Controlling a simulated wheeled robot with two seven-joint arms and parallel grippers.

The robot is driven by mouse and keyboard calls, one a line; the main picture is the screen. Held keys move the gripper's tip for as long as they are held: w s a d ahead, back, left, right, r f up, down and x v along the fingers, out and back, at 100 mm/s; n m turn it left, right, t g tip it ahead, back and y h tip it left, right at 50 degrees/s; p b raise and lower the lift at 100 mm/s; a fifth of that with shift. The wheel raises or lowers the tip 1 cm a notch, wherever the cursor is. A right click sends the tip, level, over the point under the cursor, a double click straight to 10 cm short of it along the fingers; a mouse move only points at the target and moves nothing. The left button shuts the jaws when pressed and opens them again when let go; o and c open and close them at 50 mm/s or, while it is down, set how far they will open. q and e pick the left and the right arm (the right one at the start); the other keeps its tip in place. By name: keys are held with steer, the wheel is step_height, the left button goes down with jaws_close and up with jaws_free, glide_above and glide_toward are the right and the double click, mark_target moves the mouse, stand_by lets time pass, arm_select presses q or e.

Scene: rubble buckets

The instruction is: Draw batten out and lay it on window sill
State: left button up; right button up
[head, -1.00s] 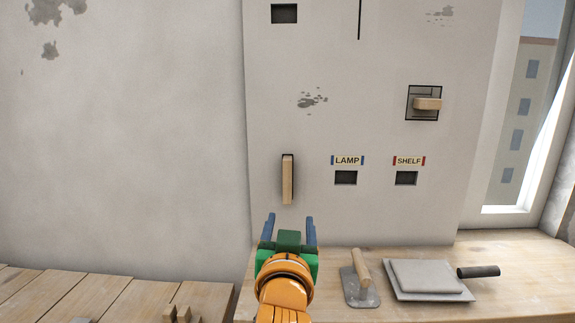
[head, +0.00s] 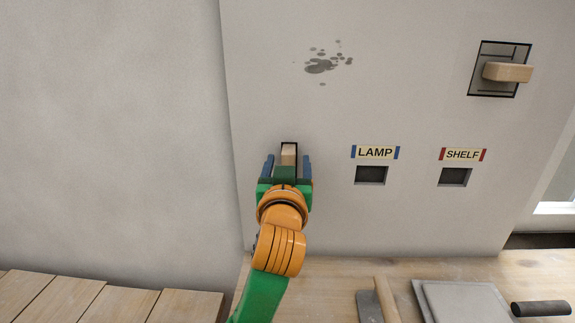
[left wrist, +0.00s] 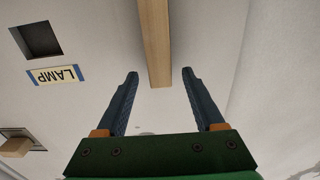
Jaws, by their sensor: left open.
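A pale wooden batten (head: 289,153) sticks out of a slot in the plastered wall, left of the LAMP label. My left gripper (head: 287,164) is open in front of it, with one blue finger on each side. In the left wrist view the batten (left wrist: 155,45) comes down between the open fingers, with gaps on both sides, so they do not grip it. The white window sill (head: 555,209) shows only in part at the right edge. My right gripper is not in view.
Another wood piece (head: 508,72) juts from a framed opening at upper right. Empty square holes sit under the LAMP label (head: 375,153) and SHELF label (head: 463,154). A trowel (head: 386,300), a grey board (head: 465,303) and a dark handle (head: 540,308) lie on the wooden bench below.

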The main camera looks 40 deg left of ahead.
arm_select(q)
steer(key=shift+x, duration=1.1)
steer(key=shift+w+a+f, duration=0.2)
steer(key=shift+w+a, duration=0.05)
steer(key=shift+w, duration=0.15)
steer(key=shift+s+d+r, duration=0.15)
steer(key=shift+s, duration=0.05)
jaws_close()
